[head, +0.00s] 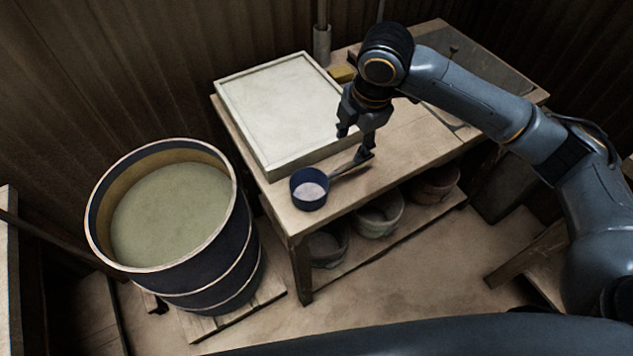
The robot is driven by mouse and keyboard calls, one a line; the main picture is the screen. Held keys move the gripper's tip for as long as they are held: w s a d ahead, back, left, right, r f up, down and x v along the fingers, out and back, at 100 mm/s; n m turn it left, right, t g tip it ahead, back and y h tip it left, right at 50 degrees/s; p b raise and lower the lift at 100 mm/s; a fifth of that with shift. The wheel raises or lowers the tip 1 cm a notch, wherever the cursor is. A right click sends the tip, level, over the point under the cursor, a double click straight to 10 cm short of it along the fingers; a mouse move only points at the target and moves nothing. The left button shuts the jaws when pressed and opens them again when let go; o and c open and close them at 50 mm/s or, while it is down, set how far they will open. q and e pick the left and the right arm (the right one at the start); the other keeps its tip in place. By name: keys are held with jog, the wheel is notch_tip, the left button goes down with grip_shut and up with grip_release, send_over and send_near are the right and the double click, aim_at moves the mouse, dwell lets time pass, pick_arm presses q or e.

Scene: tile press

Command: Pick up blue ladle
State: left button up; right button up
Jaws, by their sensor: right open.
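The blue ladle (309,191) lies on the wooden table near its front left corner. Its round cup is dark blue with a pale inside, and its handle runs up and to the right. My right gripper (354,146) points down over the table at the far end of the handle. It is open, with one finger close to the handle; whether they touch is not clear. My left gripper is not in view.
A white framed tray (268,162) lies on the table (415,140) just behind the ladle. A large barrel (205,268) of greenish liquid stands at left. Bowls (380,214) sit on the shelf below. The table's right part has bare room.

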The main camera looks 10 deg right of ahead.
send_over(344, 167)
jog(key=f, duration=0.2)
jog(key=s+f, duration=0.1)
jog(key=f, duration=0.1)
jog(key=shift+d+f, duration=0.1)
jog(key=shift+d, duration=0.05)
jog(key=shift+w+f, duration=0.2)
jog(key=shift+f, duration=0.35)
jog(key=f, duration=0.4)
jog(key=shift+w+f, duration=0.2)
jog(key=shift+f, duration=0.15)
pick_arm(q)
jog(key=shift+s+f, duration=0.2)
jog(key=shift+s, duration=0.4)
pick_arm(e)
grip_shut()
